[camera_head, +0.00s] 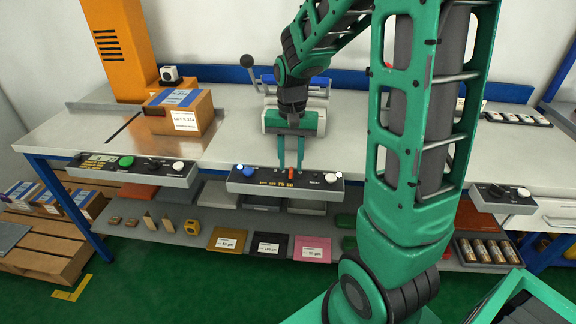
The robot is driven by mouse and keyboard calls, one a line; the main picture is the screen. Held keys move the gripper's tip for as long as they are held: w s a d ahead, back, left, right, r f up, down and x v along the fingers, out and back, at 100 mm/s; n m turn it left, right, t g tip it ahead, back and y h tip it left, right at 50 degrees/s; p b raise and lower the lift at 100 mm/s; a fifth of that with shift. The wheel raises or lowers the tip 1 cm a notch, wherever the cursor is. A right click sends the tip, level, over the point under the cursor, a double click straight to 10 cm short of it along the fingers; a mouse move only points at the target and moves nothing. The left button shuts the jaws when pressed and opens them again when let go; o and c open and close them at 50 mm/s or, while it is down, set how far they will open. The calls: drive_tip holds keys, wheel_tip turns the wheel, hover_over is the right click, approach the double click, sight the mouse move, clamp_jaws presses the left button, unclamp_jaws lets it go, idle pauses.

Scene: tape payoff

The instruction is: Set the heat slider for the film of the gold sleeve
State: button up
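The middle control panel (262,186) on the bench's front edge carries a red slider knob (291,173), with small yellow markings below it that are hard to read. My gripper (290,166) points down at this panel, its two green fingers apart, one on each side of the red knob. I cannot tell whether the fingers touch the knob. The gold sleeve (228,239) lies on the lower shelf, left of a black sleeve (268,245) and a pink sleeve (313,249). Each has a white label; the gold one's figure seems to read 50 µm.
The panel also has a blue knob (248,171) and a white knob (331,178). Another panel with a green button (126,161) is to the left, and one with a white knob (523,192) to the right. A cardboard box (203,119) stands on the bench. My arm hides the bench's right part.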

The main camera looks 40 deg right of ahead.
sight(291, 168)
wheel_tip(291, 168, up, 9)
idle(0.3)
idle(0.5)
drive_tip(key=s+d+f+n, duration=0.1)
drive_tip(key=s, duration=1)
drive_tip(key=s+d+f, duration=0.1)
drive_tip(key=s, duration=1.1)
drive_tip(key=shift+d+f+n, duration=0.3)
drive_tip(key=shift+d+n, duration=0.05)
drive_tip(key=shift+n, duration=0.05)
drive_tip(key=shift+s, duration=0.1)
drive_tip(key=shift+w+f, duration=0.25)
drive_tip(key=shift+w, duration=0.4)
